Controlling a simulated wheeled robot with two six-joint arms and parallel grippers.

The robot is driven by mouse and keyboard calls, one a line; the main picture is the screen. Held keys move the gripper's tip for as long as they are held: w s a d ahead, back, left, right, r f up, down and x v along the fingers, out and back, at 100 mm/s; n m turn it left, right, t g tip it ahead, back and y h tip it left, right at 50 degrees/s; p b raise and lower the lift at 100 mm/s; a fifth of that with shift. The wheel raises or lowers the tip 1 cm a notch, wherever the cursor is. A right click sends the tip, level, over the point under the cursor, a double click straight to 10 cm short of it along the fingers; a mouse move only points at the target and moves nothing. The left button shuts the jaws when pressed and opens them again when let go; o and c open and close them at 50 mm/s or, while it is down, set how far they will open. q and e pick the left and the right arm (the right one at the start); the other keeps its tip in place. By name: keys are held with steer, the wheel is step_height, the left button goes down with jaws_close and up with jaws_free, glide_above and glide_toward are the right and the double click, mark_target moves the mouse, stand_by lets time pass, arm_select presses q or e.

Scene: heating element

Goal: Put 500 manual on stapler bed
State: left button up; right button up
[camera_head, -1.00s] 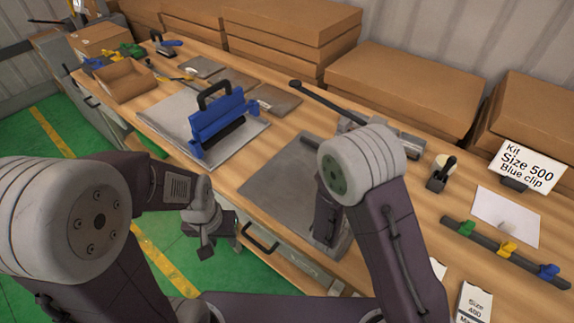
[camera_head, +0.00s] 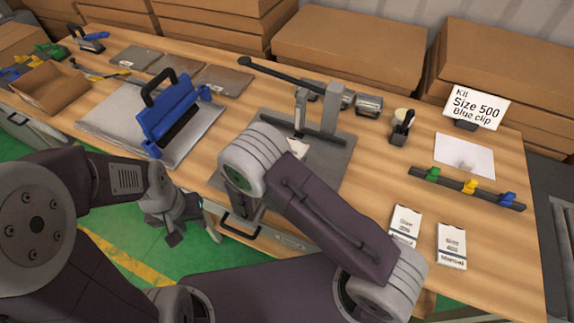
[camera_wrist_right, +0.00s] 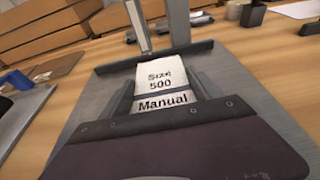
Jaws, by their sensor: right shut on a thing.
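The white manual labelled Size 500 (camera_wrist_right: 163,88) is in my right gripper (camera_wrist_right: 163,100), which is shut on it in the right wrist view. A small white part of it (camera_head: 298,148) shows past my right arm in the head view. The stapler bed (camera_head: 325,160) is a dark grey plate with a post and long lever; its grey surface also shows in the right wrist view (camera_wrist_right: 235,85). The manual is over the bed; I cannot tell whether it touches. My left gripper (camera_head: 172,232) hangs off the table's front edge, empty; its jaw opening is unclear.
Two more manuals (camera_head: 452,246) lie at the front right. A clip rail (camera_head: 465,188) with green, yellow and blue clips lies behind them, near the Kit Size 500 Blue clip sign (camera_head: 475,107). A blue press (camera_head: 168,112) stands left of the bed. Cardboard boxes (camera_head: 350,50) line the back.

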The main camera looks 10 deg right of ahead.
steer(key=shift+a+f, duration=0.15)
steer(key=shift+f, duration=1.95)
steer(key=shift+f+b, duration=0.2)
steer(key=shift+b, duration=0.15)
steer(key=o, duration=1.4)
steer(key=shift+r, duration=0.1)
